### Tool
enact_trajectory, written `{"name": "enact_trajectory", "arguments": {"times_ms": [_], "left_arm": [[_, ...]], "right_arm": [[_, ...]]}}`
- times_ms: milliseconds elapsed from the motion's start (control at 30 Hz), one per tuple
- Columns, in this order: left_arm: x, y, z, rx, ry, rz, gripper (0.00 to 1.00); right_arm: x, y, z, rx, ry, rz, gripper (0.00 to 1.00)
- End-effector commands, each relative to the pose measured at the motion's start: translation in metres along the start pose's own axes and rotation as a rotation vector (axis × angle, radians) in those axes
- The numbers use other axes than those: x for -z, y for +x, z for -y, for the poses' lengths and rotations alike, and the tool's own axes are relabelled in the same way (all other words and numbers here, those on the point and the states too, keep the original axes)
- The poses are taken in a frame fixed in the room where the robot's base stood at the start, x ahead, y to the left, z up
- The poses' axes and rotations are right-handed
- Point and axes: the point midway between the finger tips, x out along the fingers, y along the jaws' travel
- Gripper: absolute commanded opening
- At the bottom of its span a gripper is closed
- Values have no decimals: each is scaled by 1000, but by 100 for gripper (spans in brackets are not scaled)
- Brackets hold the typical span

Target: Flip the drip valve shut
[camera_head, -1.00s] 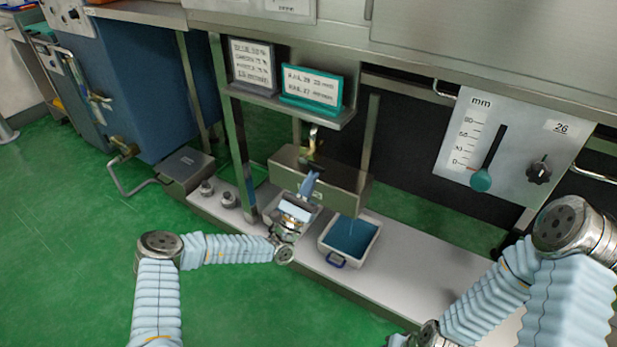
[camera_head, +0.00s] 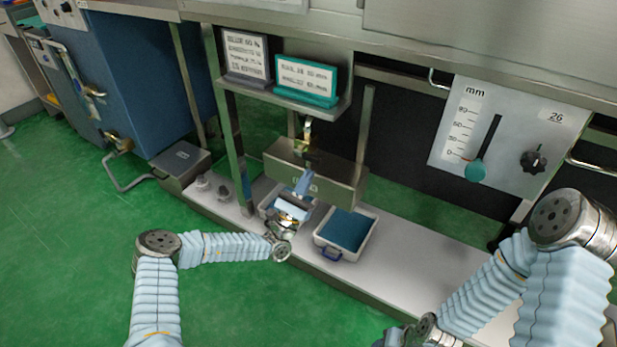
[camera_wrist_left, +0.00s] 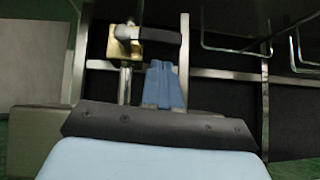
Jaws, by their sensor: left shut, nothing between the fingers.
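The drip valve shows in the left wrist view as a brass body (camera_wrist_left: 121,42) on a thin vertical pipe, with a dark lever (camera_wrist_left: 160,36) pointing right, roughly level. In the head view the brass valve (camera_head: 307,130) is small, above a steel box, and its lever is hard to make out. My left gripper (camera_head: 304,180) is shut and empty, in front of the steel box and below the valve. Its blue fingers (camera_wrist_left: 163,84) stand below the lever in the wrist view, apparently apart from it.
The steel box (camera_head: 335,180) sits behind my left fingers. A white tray with blue contents (camera_head: 325,243) stands on the bench (camera_head: 400,257). A shelf with two signs (camera_head: 306,80) hangs above. A slider panel (camera_head: 497,135) is at the right.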

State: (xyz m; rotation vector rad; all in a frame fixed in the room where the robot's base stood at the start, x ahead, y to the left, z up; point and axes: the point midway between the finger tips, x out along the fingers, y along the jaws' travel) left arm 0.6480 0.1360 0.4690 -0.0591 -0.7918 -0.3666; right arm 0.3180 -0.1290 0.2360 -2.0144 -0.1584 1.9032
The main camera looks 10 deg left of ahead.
Motion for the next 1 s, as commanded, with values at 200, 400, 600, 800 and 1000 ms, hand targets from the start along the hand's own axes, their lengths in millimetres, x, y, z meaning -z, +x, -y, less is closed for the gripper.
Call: {"name": "enact_trajectory", "arguments": {"times_ms": [200,400,600,800,1000], "left_arm": [[12,-49,-3,-1,-2,-3,0],[11,-90,-1,-1,-2,-1,0],[11,-111,0,0,-2,0,0],[11,-115,0,1,-1,1,0],[11,-114,0,1,-1,1,0]], "right_arm": [[-1,11,-2,3,-1,3,43],[-1,11,-3,3,0,3,43],[-1,12,-3,3,-1,4,43],[-1,12,-3,3,0,4,43],[-1,12,-3,3,-1,4,43]]}}
